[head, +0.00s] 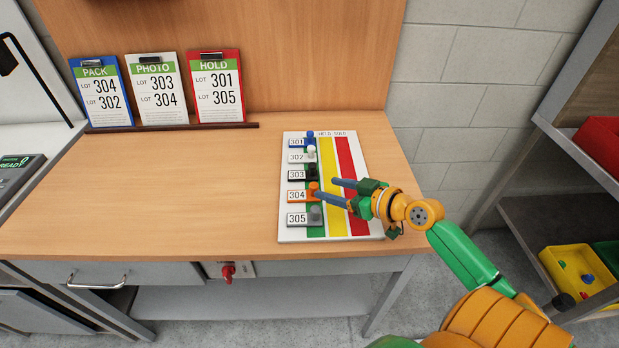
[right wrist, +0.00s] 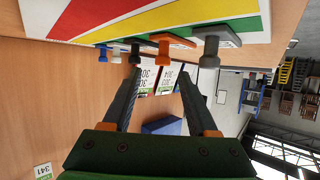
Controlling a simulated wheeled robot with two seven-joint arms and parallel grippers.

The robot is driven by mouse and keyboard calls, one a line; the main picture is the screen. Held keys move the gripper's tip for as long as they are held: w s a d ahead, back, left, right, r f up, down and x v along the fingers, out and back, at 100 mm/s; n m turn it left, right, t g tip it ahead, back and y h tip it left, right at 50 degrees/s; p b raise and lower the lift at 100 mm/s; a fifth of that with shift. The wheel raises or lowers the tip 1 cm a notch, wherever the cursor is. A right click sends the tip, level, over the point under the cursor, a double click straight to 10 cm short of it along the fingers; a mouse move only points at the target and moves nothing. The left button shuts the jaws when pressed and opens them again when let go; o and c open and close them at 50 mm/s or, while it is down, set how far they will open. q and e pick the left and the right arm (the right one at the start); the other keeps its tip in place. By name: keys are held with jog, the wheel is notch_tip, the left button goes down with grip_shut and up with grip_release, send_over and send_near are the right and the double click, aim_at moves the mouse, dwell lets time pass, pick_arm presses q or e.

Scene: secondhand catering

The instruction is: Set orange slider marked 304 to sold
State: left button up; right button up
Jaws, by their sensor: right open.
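The white slider board (head: 369,232) lies on the wooden table with green, yellow and red bands; small header text reads HELD and SOLD. The orange slider (head: 313,187) beside label 304 (head: 297,196) has its knob at the green band, left of yellow and red. My right gripper (head: 325,186) is open above the board, reaching in from the right, its fingertips close to the orange knob. In the right wrist view the orange knob (right wrist: 164,50) appears between and beyond the open fingers (right wrist: 160,73); contact cannot be told. My left gripper is out of view.
Blue (head: 310,136), white (head: 311,151), black (head: 312,171) and grey (head: 315,213) sliders also sit at the green band. Clipboards (head: 157,88) stand at the back. The table left of the board is clear. A shelf with a yellow bin (head: 577,272) is at right.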

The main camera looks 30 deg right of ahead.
aim_at(316, 186)
jog(key=shift+w+a, duration=0.15)
jog(key=shift+w, duration=0.05)
jog(key=x, duration=0.3)
jog(key=shift+w+a+f, duration=0.15)
jog(key=shift+w+f, duration=0.05)
jog(key=shift+w, duration=0.05)
jog(key=shift+w+f, duration=0.1)
jog(key=shift+s, duration=0.25)
jog(key=shift+c, duration=0.2)
jog(key=shift+s, duration=0.1)
grip_shut()
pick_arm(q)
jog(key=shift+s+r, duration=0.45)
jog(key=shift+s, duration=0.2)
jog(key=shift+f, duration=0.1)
